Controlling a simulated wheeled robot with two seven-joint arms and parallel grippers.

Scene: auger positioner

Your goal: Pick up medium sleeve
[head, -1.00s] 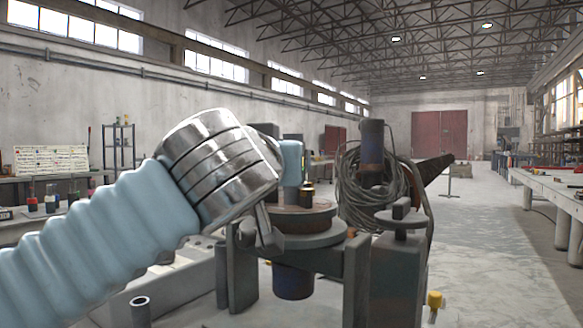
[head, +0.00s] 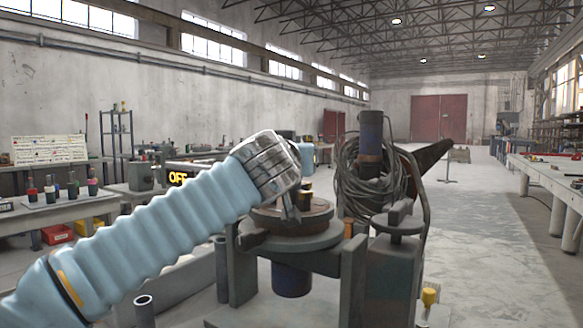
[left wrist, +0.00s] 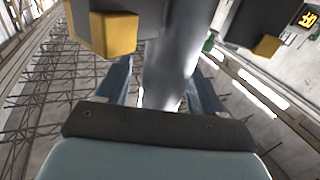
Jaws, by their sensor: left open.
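I cannot single out the medium sleeve with certainty. Several small dark cylinders with coloured parts (head: 49,190) stand on the left bench in the head view. My left arm comes in from the left, and its silver wrist hides part of the round turntable (head: 292,238) of the machine. My left gripper (left wrist: 188,42) shows in the left wrist view with its yellow-tipped fingers apart. A smooth grey cylindrical shape (left wrist: 172,62) runs between them; I cannot tell what it is or whether it touches them. My right gripper is not in view.
A dark post with coiled cable (head: 371,150) stands behind the turntable, with a grey clamp post (head: 393,265) at its right. An OFF sign (head: 178,178) is behind my arm. A long workbench (head: 550,180) lines the right side.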

